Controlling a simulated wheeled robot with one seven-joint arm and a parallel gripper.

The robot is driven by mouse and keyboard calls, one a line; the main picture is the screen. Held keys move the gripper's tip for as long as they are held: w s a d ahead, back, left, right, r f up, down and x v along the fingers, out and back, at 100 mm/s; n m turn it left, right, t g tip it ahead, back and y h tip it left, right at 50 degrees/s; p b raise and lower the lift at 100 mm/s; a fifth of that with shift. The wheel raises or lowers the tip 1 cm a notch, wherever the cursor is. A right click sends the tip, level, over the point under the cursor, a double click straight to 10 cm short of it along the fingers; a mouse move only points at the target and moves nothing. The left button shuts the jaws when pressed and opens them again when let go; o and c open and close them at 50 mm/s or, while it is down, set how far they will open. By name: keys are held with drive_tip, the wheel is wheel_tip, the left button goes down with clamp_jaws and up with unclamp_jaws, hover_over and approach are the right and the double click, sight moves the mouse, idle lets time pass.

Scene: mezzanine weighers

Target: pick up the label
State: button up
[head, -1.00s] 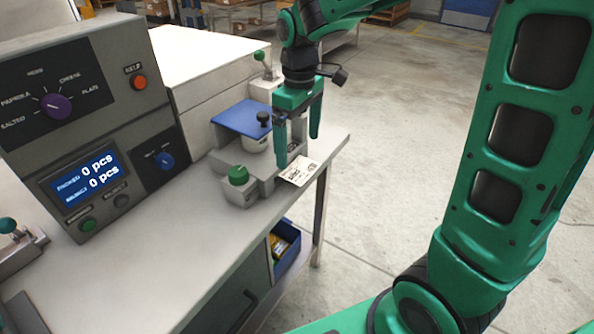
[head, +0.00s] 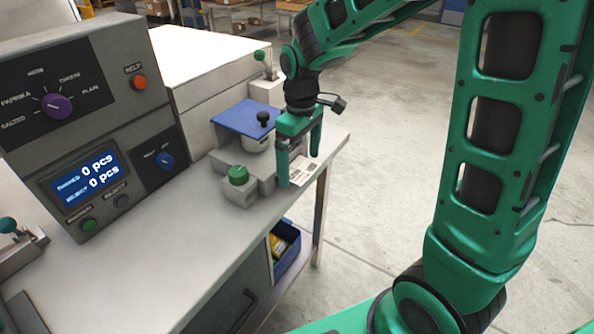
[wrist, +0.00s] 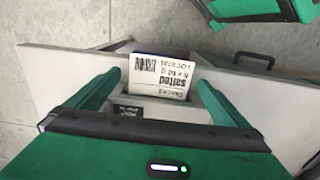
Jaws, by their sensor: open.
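The label (head: 303,174) is a small white printed card at the front of a grey dispenser with a green knob (head: 238,175), near the bench's right edge. In the wrist view the label (wrist: 160,76) shows upside-down print with "salted" and a barcode. My gripper (head: 299,170) is open, pointing down, with its green fingers on either side of the label. In the wrist view my gripper (wrist: 157,82) has the label between its fingertips, with gaps on both sides. Part of the label is hidden behind a finger in the head view.
A grey control panel with a display (head: 92,177) stands at the left. A blue plate (head: 246,118) and black knob are behind the dispenser. A blue bin (head: 288,257) sits on the shelf below. The bench front (head: 150,275) is clear.

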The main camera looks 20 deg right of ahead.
drive_tip(key=shift+f, duration=0.25)
idle(0.4)
drive_tip(key=c, duration=1.1)
